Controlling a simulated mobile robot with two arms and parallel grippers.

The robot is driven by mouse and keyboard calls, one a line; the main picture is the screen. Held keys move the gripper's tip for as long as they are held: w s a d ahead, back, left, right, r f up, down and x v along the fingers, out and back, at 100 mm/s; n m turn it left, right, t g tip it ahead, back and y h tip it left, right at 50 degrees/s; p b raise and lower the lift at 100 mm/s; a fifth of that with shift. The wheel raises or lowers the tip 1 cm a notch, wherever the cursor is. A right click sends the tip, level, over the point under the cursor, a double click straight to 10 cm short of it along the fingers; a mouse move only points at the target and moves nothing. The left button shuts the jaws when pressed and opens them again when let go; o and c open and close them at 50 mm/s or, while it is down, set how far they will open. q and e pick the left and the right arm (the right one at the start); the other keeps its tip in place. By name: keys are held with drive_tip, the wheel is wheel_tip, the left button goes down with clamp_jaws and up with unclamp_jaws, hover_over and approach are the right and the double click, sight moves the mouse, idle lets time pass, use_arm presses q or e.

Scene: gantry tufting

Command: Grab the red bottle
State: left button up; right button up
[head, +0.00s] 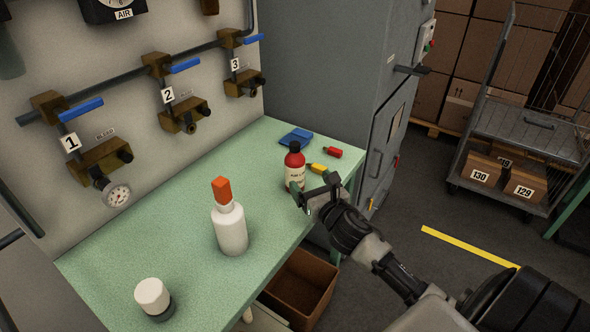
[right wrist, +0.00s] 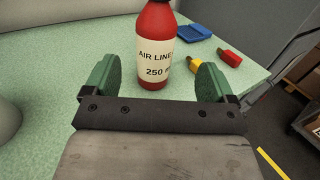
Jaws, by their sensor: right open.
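The red bottle (head: 294,167) has a black cap and a pale label. It stands upright on the green table near the right edge. In the right wrist view the bottle (right wrist: 157,40) shows the label "AIR LINE" and "250"; its top is cut off. My right gripper (head: 315,192) is open just in front of the bottle. In the right wrist view its green fingers (right wrist: 155,84) are spread, with the bottle ahead, between their lines and not gripped. My left gripper is not in view.
A white bottle with an orange tip (head: 231,228) and a white-capped jar (head: 153,297) stand on the green table (head: 170,235). A blue item (head: 296,137), a yellow piece (head: 318,168) and a red piece (head: 333,152) lie near the red bottle. A grey cabinet (head: 330,70) stands behind.

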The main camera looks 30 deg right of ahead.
sight(300, 172)
drive_tip(key=w, duration=0.5)
drive_tip(key=w+p, duration=0.1)
drive_tip(key=w, duration=0.2)
drive_tip(key=shift+w+d+f, duration=0.15)
drive_tip(key=shift+d, duration=0.1)
drive_tip(key=c, duration=1.2)
